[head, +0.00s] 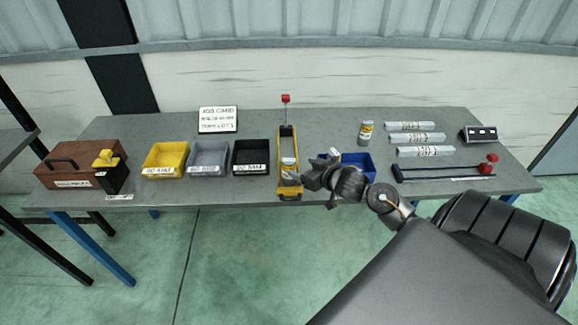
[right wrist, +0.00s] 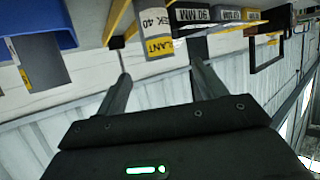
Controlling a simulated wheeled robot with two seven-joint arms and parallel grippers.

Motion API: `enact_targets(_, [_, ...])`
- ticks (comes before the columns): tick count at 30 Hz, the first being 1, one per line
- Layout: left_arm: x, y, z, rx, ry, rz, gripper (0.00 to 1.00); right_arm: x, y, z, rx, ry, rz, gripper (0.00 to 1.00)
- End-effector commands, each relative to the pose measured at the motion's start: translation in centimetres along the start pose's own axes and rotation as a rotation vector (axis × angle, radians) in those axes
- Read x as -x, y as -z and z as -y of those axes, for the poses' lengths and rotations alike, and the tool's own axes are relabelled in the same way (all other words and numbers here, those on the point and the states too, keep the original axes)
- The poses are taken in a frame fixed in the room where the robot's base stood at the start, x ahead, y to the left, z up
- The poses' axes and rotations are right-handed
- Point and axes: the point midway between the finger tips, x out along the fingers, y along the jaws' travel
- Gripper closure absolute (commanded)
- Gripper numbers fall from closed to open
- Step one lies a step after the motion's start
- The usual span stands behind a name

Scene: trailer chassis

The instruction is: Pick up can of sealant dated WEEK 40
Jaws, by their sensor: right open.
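A sealant can (head: 289,165) with a white and yellow label stands at the near part of a narrow yellow-framed stand on the bench. In the right wrist view, which looks upside down, this can (right wrist: 155,32) shows part of a label reading "EK 40" and "LANT". My right gripper (head: 308,176) is just right of the can in the head view. In the right wrist view its fingers (right wrist: 163,82) are apart and empty, with the can ahead of the gap between them. A second can (head: 366,132) stands further back right; its date is too small to read. My left gripper is not in view.
A blue bin (head: 359,160) stands right beside my right gripper, partly hidden by it. Black (head: 253,157), grey (head: 207,158) and yellow (head: 165,159) bins stand left of the stand. A red-topped post (head: 286,100) rises behind it. White rolls (head: 425,151) and a dark-blue bar tool lie right.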

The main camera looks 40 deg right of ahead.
Motion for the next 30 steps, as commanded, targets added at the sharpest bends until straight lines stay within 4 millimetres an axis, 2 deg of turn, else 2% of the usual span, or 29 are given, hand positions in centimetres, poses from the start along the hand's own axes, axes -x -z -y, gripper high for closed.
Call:
enact_targets(9, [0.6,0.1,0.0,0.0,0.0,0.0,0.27,-4.3,0.0,0.0,-0.003,-0.002,0.001,0.3])
enact_targets(12, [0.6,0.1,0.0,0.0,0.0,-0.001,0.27,-5.2,0.0,0.0,-0.002,-0.001,0.001,0.3])
enact_targets(20, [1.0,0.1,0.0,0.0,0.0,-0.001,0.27,-6.0,0.0,0.0,-0.001,-0.001,0.002,0.3])
enact_targets(26, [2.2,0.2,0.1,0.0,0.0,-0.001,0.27,-8.7,-0.1,-0.1,-0.002,-0.002,0.003,0.3])
enact_targets(30, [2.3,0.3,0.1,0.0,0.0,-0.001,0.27,-10.2,-0.2,-0.1,-0.002,0.0,0.002,0.3])
